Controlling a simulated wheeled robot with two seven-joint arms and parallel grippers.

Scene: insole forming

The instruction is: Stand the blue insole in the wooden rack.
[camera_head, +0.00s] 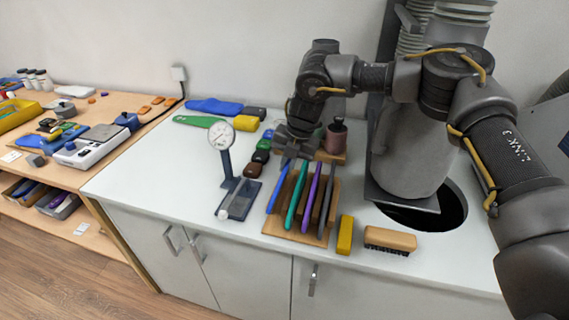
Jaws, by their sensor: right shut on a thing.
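The wooden rack (272,229) stands near the front of the white worktop. The blue insole (277,190) is upright and slightly tilted at the rack's left end, beside a green insole (297,194). My right gripper (289,158) comes down from above and behind, shut on the top far end of the blue insole. Whether the insole's lower edge rests fully in its slot is hard to tell. My left gripper is not in view.
A dial gauge on a stand (224,160) is close to the rack's left. A yellow block (345,235) and a wooden brush (390,240) lie to its right. Blue and green flat pieces (213,106) lie at the back. The worktop's left front is clear.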

